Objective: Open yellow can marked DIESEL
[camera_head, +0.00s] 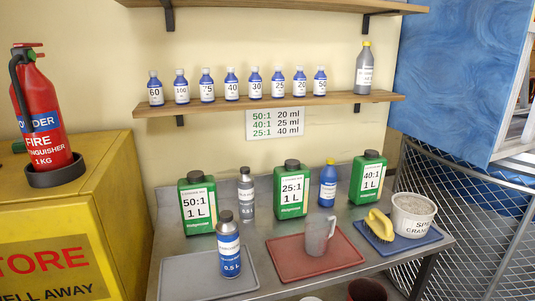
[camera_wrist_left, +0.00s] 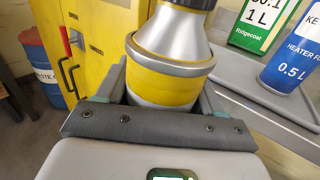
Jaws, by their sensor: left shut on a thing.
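My left gripper (camera_wrist_left: 163,85) is shut around a silver can with a yellow band (camera_wrist_left: 165,85). The can has a sloping silver shoulder, and a yellow and dark piece shows at its top, cut by the picture edge. No DIESEL marking shows on the visible side, so I cannot tell if it is the marked can. The head view shows neither gripper, and my right gripper is not in view.
A grey metal bench (camera_head: 262,235) holds green cans (camera_head: 292,190), a blue and silver bottle (camera_head: 228,245), a jug (camera_head: 318,238) on a red tray (camera_head: 278,270), and a white tub (camera_head: 412,215). A shelf (camera_head: 270,104) holds small bottles. A yellow cabinet (camera_head: 105,170) stands left.

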